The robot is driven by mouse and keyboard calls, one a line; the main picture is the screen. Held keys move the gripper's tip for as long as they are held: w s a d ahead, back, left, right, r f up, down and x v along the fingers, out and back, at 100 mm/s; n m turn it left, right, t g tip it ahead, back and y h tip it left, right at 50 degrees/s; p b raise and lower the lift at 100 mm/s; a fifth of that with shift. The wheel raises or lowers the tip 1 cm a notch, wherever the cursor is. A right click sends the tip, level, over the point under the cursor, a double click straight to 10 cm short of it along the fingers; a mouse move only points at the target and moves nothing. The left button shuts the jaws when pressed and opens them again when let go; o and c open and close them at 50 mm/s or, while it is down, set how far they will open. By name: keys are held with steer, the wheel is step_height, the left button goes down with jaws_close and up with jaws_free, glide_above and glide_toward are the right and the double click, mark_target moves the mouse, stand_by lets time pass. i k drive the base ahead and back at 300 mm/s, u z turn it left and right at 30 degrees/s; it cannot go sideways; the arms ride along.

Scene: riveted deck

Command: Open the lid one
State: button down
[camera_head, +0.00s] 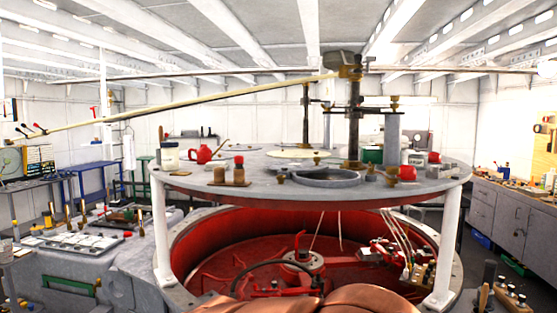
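A large round grey plate (310,190) stands raised on white posts (162,232) above a round red-lined well (215,258). On its front part is a dark round ring-shaped fitting (326,179), and further back a pale round disc (297,153). I cannot tell which of these is lid one, and no label is readable. The plate is apart from the well's rim, so the red inside shows between them. My gripper is not in view. A copper-coloured rounded shape fills the bottom middle; I cannot tell what it is.
A dark upright column (354,122) carries a long pale beam (180,105) reaching left. A red watering-can-like pot (204,154) and other small items sit on the plate. Grey workbenches with tools (70,243) stand at left, a cabinet (515,222) at right.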

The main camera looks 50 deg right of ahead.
mark_target(295, 165)
steer(key=i, duration=0.8)
steer(key=z, duration=1.65)
